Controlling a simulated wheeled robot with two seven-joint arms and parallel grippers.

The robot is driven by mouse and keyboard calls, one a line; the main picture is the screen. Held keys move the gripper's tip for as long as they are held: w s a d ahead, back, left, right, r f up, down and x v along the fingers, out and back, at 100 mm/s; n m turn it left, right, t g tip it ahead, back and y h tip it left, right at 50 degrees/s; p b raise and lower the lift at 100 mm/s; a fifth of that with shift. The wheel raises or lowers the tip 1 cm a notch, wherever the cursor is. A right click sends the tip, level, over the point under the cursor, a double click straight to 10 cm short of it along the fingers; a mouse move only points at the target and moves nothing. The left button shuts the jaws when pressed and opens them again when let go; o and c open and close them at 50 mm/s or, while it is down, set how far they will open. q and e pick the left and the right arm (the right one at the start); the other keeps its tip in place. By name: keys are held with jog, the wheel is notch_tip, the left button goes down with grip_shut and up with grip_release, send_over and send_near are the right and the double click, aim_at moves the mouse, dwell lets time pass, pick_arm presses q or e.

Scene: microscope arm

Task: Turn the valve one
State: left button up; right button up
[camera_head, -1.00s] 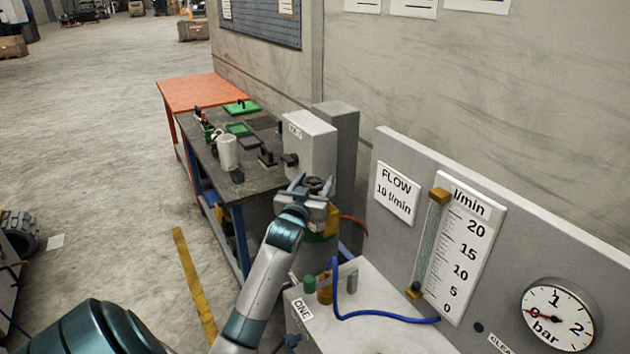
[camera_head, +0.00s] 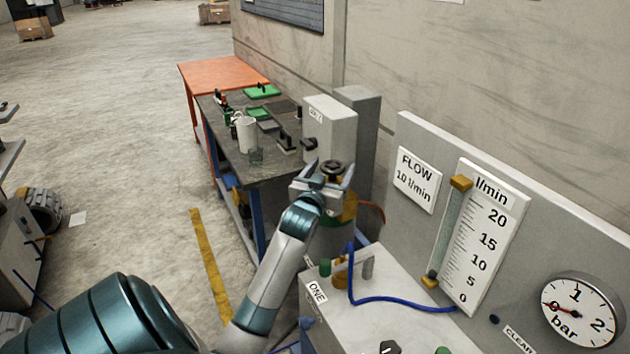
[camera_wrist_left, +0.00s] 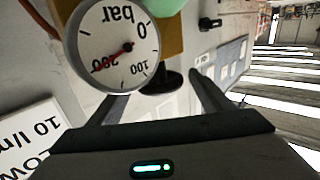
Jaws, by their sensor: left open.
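The label ONE (camera_head: 317,291) is on the front edge of a pale box; a blue fitting (camera_head: 307,323) sits just below it, partly cut off by my arm and too small to make out. My left gripper (camera_head: 335,172) is open farther back, at a dark round handwheel (camera_head: 334,166) above a gas cylinder. In the left wrist view the dark handwheel (camera_wrist_left: 163,82) lies between the spread fingers (camera_wrist_left: 160,100); contact cannot be told. A round bar gauge (camera_wrist_left: 112,46) is beside it. My right gripper is not in view.
The panel has a FLOW 10 l/min sign (camera_head: 415,180), a flow tube scale (camera_head: 486,235) and a bar gauge (camera_head: 580,313) with its needle near 0. A blue hose (camera_head: 395,302) crosses the pale box top (camera_head: 360,325).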

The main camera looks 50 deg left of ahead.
pick_arm(q)
jog(key=b+v, duration=0.4)
jog(key=v, duration=1.1)
jog(key=shift+s, duration=0.3)
jog(key=shift+d, duration=0.1)
jog(key=shift+o, duration=0.2)
